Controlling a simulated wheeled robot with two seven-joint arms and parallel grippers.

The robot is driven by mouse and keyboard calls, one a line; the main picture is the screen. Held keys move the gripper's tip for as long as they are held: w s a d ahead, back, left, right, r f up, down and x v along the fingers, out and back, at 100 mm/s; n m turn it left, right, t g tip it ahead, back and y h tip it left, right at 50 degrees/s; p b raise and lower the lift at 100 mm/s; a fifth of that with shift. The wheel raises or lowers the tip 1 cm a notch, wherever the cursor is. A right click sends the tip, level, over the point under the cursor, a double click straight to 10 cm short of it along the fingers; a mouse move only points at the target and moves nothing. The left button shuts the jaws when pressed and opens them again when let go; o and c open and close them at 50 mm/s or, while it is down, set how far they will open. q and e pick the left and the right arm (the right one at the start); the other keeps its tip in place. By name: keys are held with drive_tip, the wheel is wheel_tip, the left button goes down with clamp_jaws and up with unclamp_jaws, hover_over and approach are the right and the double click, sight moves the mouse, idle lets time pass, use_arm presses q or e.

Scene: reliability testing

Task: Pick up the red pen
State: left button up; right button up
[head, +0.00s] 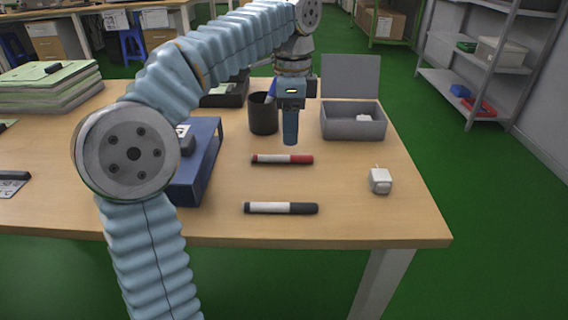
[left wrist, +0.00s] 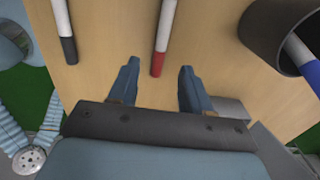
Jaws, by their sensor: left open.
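The red pen (head: 282,159), white in the middle with red ends, lies flat on the wooden table. My left gripper (head: 290,138) points down above the table, just behind the pen in the head view. In the left wrist view my left gripper (left wrist: 157,85) is open and empty. One end of the red pen (left wrist: 162,45) shows between and beyond its fingertips there, apart from both fingers. My right gripper is not in view.
A black pen (head: 281,208) lies nearer the table's front edge. A dark pen cup (head: 263,115) stands left of my gripper, a grey open box (head: 352,122) right. A blue binder (head: 206,165) and a small white object (head: 380,180) flank the pens.

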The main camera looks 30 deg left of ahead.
sight(282, 158)
use_arm(q)
wheel_tip(282, 158, down, 6)
drive_tip(key=shift+w+d+f+b, duration=0.1)
drive_tip(key=shift+b, duration=0.65)
drive_tip(key=shift+c, duration=0.2)
clamp_jaws()
